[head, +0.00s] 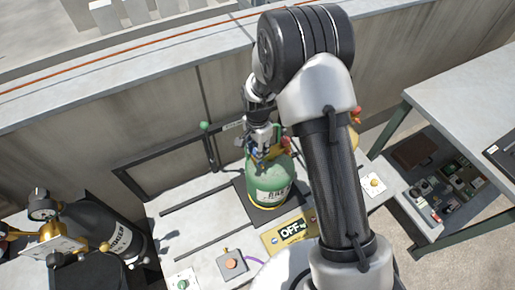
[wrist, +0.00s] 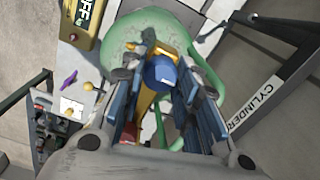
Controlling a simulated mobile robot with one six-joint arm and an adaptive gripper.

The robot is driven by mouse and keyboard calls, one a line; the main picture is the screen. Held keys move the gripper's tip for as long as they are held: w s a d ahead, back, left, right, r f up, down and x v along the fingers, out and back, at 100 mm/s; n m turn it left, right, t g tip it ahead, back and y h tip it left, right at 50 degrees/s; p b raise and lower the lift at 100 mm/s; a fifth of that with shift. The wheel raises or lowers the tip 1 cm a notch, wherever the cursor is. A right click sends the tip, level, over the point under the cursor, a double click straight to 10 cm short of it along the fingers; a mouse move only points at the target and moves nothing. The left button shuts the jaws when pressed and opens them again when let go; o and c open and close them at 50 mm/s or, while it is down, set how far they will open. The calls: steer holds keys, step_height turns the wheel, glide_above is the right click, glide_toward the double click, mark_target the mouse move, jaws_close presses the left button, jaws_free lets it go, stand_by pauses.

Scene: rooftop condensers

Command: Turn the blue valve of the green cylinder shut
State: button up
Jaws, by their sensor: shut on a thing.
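The green cylinder (head: 268,184) stands upright on a dark pad, below my gripper (head: 261,146). Its rounded green top also shows in the wrist view (wrist: 130,32). The blue valve (wrist: 160,72) sits on a brass fitting (wrist: 150,98) and lies between the two fingers of my gripper (wrist: 162,82). The fingers are closed on it from both sides. In the head view the valve cannot be told apart from the fingers.
A yellow OFF sign (head: 288,233) is in front of the cylinder. A black cylinder with a gauge (head: 120,240) lies at the left. An orange-button box (head: 231,262) is on the bench. A green-legged table (head: 465,120) stands right, and a dark rail frame (head: 165,148) stands behind.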

steer(key=o, duration=1.1)
steer(key=shift+c, duration=0.2)
step_height(320, 180, up, 12)
